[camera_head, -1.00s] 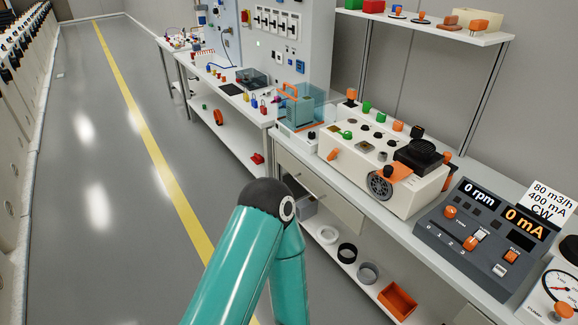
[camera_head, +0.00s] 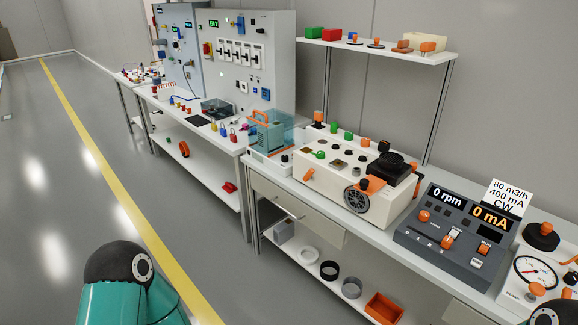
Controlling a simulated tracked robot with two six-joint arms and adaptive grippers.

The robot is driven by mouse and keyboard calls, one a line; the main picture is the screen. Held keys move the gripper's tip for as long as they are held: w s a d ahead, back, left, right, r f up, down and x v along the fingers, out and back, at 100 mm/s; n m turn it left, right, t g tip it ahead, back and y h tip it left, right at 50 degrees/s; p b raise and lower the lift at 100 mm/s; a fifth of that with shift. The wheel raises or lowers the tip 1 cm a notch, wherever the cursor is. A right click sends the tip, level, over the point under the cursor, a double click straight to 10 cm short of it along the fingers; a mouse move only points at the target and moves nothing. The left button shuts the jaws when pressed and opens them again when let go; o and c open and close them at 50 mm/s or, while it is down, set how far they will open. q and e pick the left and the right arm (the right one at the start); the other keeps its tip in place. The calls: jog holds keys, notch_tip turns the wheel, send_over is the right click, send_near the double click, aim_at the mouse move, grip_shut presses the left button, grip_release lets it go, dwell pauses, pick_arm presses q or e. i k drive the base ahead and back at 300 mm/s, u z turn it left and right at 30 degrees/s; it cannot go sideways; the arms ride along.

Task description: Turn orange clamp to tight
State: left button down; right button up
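A white machine box (camera_head: 330,186) stands on the bench at centre right. An orange lever-like piece (camera_head: 308,174) sits at its left front edge, and another orange piece (camera_head: 373,184) sits beside a black-and-grey wheel (camera_head: 356,199) on its front. I cannot tell for sure which orange part is the clamp, nor whether it is tight. My teal arm, with a dark joint, shows at the bottom left, well away from the machine. Neither gripper is in view.
A grey control panel (camera_head: 450,238) reading 0 rpm and 0 mA stands right of the machine, with a gauge (camera_head: 535,272) beyond it. The lower shelf holds rings and an orange bin (camera_head: 384,307). The floor at left is clear.

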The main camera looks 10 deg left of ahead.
aim_at(308, 176)
jog(key=u, duration=0.45)
jog(key=i, duration=1.15)
jog(key=u, duration=0.2)
